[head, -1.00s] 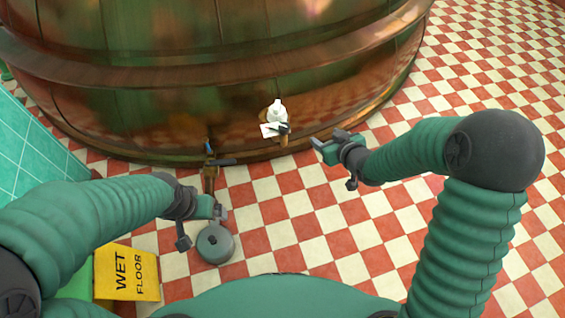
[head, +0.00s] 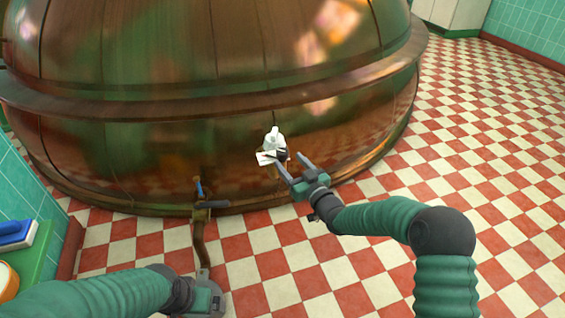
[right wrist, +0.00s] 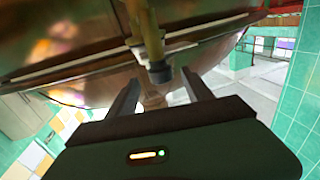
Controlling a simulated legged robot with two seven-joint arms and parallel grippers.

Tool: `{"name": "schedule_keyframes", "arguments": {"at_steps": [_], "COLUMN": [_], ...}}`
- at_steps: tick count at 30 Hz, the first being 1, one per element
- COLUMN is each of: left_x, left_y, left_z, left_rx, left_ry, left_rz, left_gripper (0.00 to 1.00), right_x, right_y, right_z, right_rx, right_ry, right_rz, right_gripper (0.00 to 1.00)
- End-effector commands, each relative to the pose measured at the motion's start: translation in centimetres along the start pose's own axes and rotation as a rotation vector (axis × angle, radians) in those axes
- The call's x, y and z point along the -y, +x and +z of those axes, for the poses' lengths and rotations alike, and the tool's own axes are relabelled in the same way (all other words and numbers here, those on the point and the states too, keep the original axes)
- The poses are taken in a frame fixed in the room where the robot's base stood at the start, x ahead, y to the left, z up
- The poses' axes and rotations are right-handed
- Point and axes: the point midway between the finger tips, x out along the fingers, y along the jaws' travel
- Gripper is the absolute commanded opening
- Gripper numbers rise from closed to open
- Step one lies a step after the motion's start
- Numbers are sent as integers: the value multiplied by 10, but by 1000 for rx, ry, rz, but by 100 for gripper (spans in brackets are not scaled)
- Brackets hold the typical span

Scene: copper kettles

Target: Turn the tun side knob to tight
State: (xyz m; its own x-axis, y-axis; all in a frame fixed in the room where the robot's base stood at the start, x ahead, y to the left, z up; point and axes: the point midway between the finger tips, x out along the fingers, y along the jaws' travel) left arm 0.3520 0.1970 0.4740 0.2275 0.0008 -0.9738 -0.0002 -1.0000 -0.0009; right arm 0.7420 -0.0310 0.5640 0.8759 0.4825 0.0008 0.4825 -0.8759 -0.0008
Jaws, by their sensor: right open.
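The copper tun (head: 150,150) fills the upper left of the head view. Low on its side sits a small white fitting (head: 274,138), with a dark part and a white card (head: 265,158) by it. I take this fitting for the side knob; its setting is too small to read. My right gripper (head: 290,164) is open just below and right of it, its left finger overlapping the fitting's lower edge. In the right wrist view a brass stem with a dark end (right wrist: 160,74) shows between the spread fingers. My left gripper (head: 208,296) is low in the head view, fingers unclear.
A tap with a blue handle (head: 199,188) and a dark lever juts from the tun left of the fitting, a pipe running down from it. A green stand (head: 40,262) is at left. The checkered floor (head: 470,150) at right is clear.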

Motion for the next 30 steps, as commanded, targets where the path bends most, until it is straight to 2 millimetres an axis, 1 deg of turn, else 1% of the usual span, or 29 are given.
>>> {"name": "schedule_keyframes", "arguments": {"at_steps": [1,3,6,10,17,20,30], "left_x": [0,0,0,0,0,0,0], "left_y": [13,20,25,28,27,27,27], "left_z": [3,5,6,7,6,6,6], "left_rx": [0,0,0,0,0,0,0], "left_ry": [0,0,0,0,0,0,0], "left_rz": [0,0,0,0,0,0,0], "left_gripper": [94,94,94,94,94,94,94], "right_x": [0,1,1,0,0,0,0], "right_y": [13,28,44,53,54,54,54], "right_z": [7,6,4,1,0,0,0], "right_rx": [-4,-3,-1,0,1,1,1], "right_ry": [-1,0,0,0,0,0,0], "right_rz": [-1,-1,-2,0,0,0,0], "right_gripper": [59,59,59,59,59,49,4]}}
